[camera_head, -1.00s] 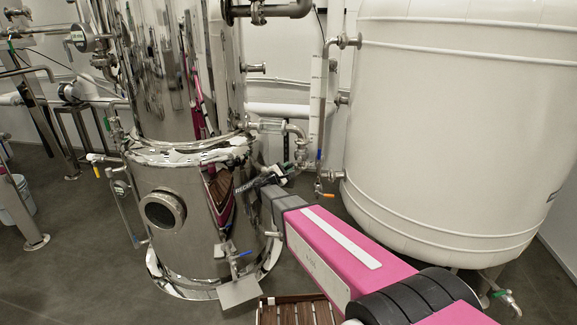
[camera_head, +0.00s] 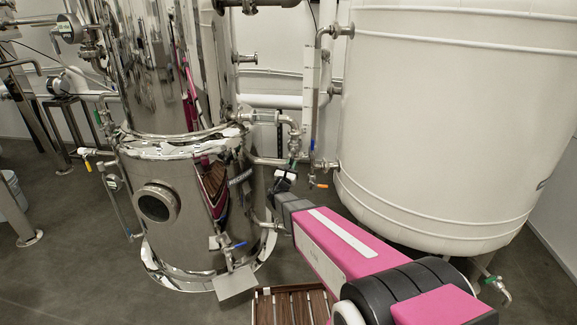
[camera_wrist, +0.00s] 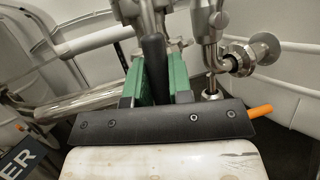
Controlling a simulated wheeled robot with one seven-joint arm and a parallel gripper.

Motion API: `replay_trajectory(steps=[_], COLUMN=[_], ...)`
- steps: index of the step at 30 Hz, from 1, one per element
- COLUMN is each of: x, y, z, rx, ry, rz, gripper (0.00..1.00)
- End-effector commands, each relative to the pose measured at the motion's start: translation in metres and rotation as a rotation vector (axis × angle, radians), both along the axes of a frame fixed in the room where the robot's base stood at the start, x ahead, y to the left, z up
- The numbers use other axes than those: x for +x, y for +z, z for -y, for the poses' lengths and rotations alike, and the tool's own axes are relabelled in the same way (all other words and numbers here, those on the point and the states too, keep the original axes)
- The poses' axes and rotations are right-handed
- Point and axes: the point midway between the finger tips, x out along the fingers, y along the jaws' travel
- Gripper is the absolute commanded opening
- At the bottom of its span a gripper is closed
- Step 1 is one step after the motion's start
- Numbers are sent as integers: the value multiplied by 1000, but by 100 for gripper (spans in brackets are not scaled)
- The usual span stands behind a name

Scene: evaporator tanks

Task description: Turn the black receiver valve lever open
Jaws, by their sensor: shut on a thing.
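The black lever (camera_wrist: 155,65) stands between the two green fingers of my gripper (camera_wrist: 158,75) in the wrist view. The fingers are closed on it, one on each side. The lever runs up toward metal pipework at the top of that view. Its lower end is hidden by the dark gripper plate. In the head view my gripper (camera_head: 286,178) is at the pipework right of the steel vessel (camera_head: 190,215). The lever is too small and covered there to make out its angle.
An orange handle (camera_wrist: 261,111) shows right of my gripper, also in the head view (camera_head: 321,186). A large white tank (camera_head: 450,120) stands to the right. A label plate (camera_wrist: 20,160) ending in "ER" is at lower left. A slatted wooden platform (camera_head: 285,308) lies below my arm.

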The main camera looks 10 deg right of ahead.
Motion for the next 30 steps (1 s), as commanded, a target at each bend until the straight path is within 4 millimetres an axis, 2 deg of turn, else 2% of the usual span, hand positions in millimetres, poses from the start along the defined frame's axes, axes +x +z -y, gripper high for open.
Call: replay_trajectory(steps=[9,22,23,24,25,30], x=[-2,-2,-2,-2,-2,-2], y=[-1,-1,-1,-1,-1,0], z=[6,7,7,7,7,7], rx=[-81,-92,-91,-91,-91,-90], ry=[0,-1,-2,-2,-2,0], rz=[-24,-26,-26,-26,-26,-25], gripper=[0,0,23,36,45,45])
